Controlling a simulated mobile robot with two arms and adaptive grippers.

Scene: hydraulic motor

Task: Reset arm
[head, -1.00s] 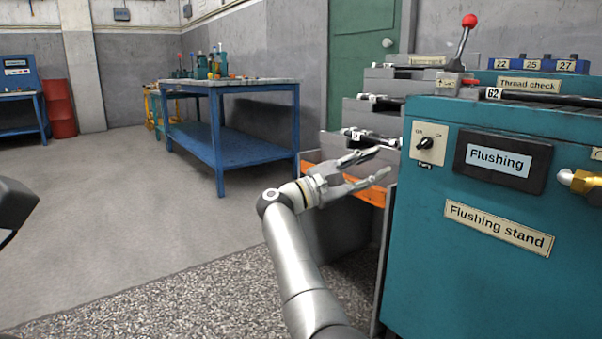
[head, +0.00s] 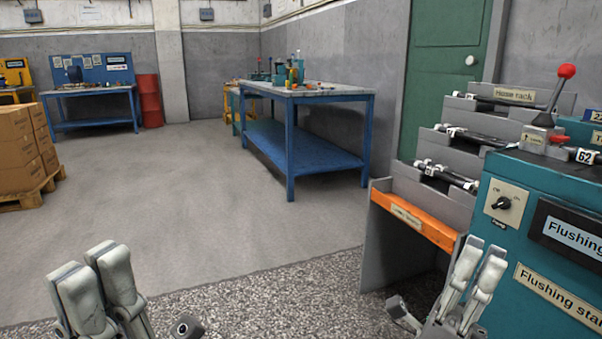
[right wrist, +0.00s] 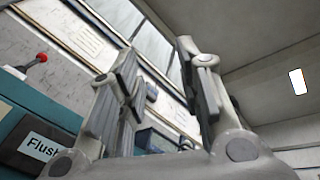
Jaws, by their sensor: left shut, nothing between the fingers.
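My left gripper (head: 90,270) is at the lower left of the head view, with its fingers pointing up and close together. It is shut and empty, over the floor. My right gripper (head: 478,262) is at the lower right of the head view, fingers up, in front of the teal flushing stand (head: 515,205). In the right wrist view its two fingers (right wrist: 157,70) stand apart with nothing between them, so it is open and empty.
A grey hose rack (head: 470,160) with an orange front edge (head: 415,215) and several hoses stands left of the flushing stand. A red-knobbed lever (head: 556,90) stands above the stand. A blue workbench (head: 291,150) is further back. Boxes (head: 12,150) sit at far left. The middle floor is clear.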

